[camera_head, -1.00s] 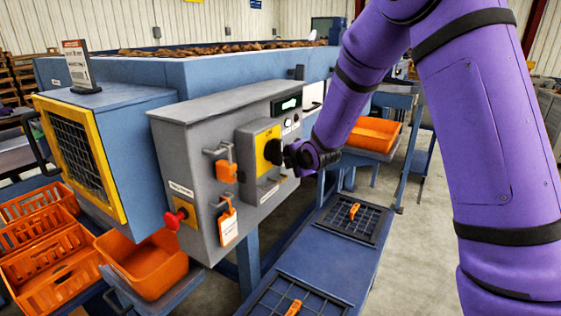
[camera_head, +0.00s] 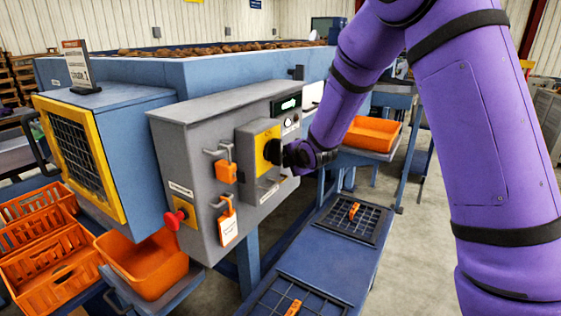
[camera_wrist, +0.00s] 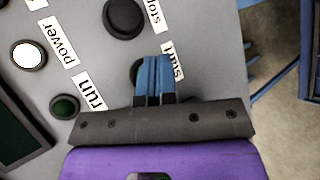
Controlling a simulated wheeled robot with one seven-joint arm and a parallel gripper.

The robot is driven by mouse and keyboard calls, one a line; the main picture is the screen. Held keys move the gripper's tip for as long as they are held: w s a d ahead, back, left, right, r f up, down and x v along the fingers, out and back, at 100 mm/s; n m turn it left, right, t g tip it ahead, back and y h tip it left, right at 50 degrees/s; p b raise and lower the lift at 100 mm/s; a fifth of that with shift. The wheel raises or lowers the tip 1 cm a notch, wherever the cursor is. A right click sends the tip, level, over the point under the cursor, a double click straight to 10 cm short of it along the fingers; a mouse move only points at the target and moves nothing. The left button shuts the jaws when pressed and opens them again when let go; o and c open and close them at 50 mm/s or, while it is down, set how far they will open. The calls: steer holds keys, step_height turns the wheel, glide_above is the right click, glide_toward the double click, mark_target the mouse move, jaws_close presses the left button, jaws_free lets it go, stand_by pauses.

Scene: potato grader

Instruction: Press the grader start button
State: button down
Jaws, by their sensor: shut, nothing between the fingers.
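The grey control box (camera_head: 180,130) carries a yellow plate (camera_head: 262,142) and a dark display (camera_head: 286,104). My gripper (camera_head: 276,152) is right in front of the panel near the yellow plate. In the wrist view, my closed blue fingers (camera_wrist: 155,62) overlap a green button (camera_wrist: 135,70), hiding most of it. Its label (camera_wrist: 173,60) is partly covered. Whether the fingertips touch or press the button cannot be told. A black button (camera_wrist: 124,17) labelled stop is beyond it. To the left are a lit white power lamp (camera_wrist: 29,54) and a dark green run lamp (camera_wrist: 65,107).
A red mushroom knob (camera_head: 174,219), an orange padlock (camera_head: 226,172) and a hanging tag (camera_head: 228,224) sit on the box's near side. Orange crates (camera_head: 50,260) stand at left. A blue bench (camera_head: 320,250) with dark grids runs below the panel.

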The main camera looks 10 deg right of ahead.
steer(key=shift+w+a+r, duration=0.15)
steer(key=shift+w+a, duration=0.35)
steer(key=shift+a, duration=0.35)
stand_by(1.0)
steer(key=shift+s, duration=0.1)
steer(key=shift+s+d+f, duration=0.15)
steer(key=shift+s, duration=0.2)
steer(key=shift+s+d+f, duration=0.1)
steer(key=shift+s, duration=0.25)
steer(key=shift+s+d, duration=1.8)
steer(key=shift+d, duration=0.25)
steer(key=shift+r, duration=0.1)
